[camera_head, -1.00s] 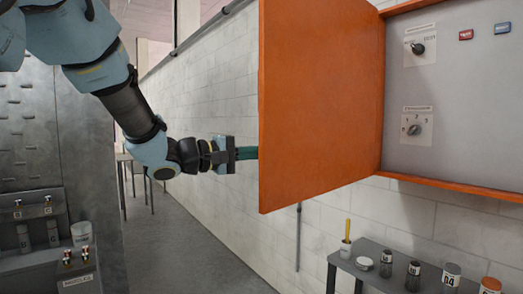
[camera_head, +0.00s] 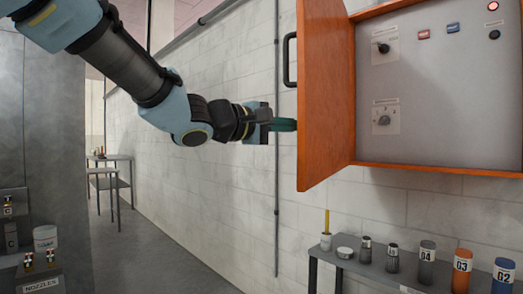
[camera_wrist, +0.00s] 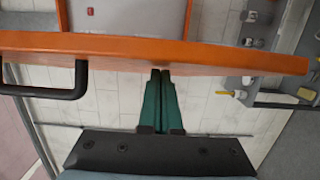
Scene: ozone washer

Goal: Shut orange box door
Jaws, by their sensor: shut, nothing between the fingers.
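The orange box door (camera_head: 326,95) stands open, sticking out from the left side of the box (camera_head: 440,85). Its inner face shows in the head view, and a black handle (camera_head: 288,60) shows past its free edge on the outer side. In the wrist view the door (camera_wrist: 200,48) is an orange band across the picture, with the handle (camera_wrist: 62,92) at left. My gripper (camera_head: 290,125) is shut and empty, on the door's outer side, below the handle's height. Its green fingertips (camera_wrist: 161,72) reach the door in the wrist view; whether they touch it I cannot tell.
Below the box, a shelf (camera_head: 375,270) holds several labelled bottles (camera_head: 462,268) and a yellow-handled tool (camera_head: 326,225). A white brick wall (camera_head: 235,150) runs behind my arm. A metal cabinet (camera_head: 40,130) stands at left. The floor (camera_head: 165,255) between is clear.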

